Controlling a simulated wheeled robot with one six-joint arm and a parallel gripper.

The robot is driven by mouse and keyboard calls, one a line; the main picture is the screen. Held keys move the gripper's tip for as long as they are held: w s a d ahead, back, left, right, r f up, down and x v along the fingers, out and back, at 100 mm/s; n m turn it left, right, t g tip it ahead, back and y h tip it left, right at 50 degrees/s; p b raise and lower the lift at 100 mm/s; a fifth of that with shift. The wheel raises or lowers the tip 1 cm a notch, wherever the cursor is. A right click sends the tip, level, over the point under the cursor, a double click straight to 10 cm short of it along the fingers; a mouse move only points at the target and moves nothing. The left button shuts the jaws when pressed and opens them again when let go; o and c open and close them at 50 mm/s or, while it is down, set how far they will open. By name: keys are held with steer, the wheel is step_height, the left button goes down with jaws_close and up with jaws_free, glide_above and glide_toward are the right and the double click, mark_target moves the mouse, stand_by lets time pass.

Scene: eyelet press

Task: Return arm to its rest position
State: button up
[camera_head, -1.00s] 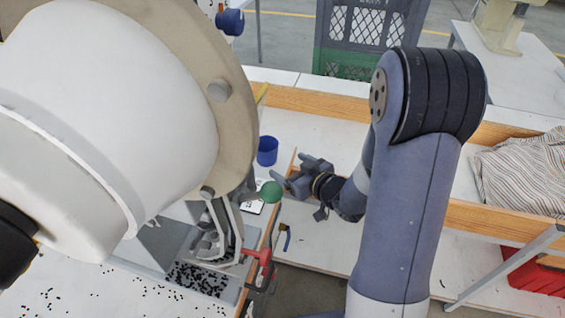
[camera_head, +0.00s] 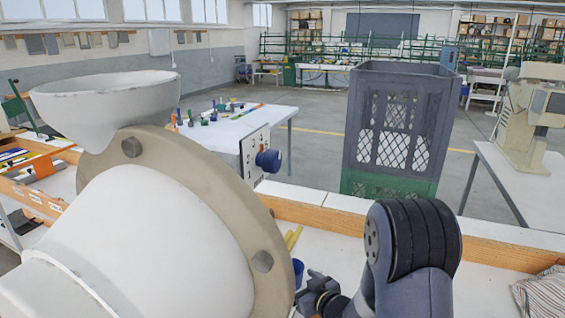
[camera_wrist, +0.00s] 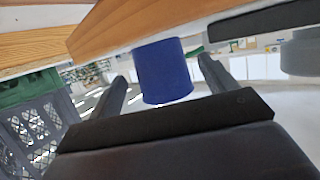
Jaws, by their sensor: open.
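My gripper (camera_head: 312,288) is at the bottom of the head view, low over the workbench, beside the press's large white housing (camera_head: 170,250). Its two dark fingers (camera_wrist: 162,68) are spread apart in the wrist view. A blue cup (camera_wrist: 163,78) shows between and beyond them, with no clear contact on either finger. The cup (camera_head: 298,268) is just behind the gripper in the head view, mostly hidden by the press. My arm bends at a dark ribbed elbow at the lower right.
A wooden-edged bench (camera_head: 480,250) runs across the front. A grey and green crate (camera_head: 400,130) stands behind it. A beige machine (camera_head: 530,115) sits on a table at right, and striped cloth (camera_head: 543,297) lies at the lower right. Open floor stretches behind.

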steer(key=x, duration=0.4)
steer(key=shift+w, duration=0.1)
steer(key=shift+r, duration=1.55)
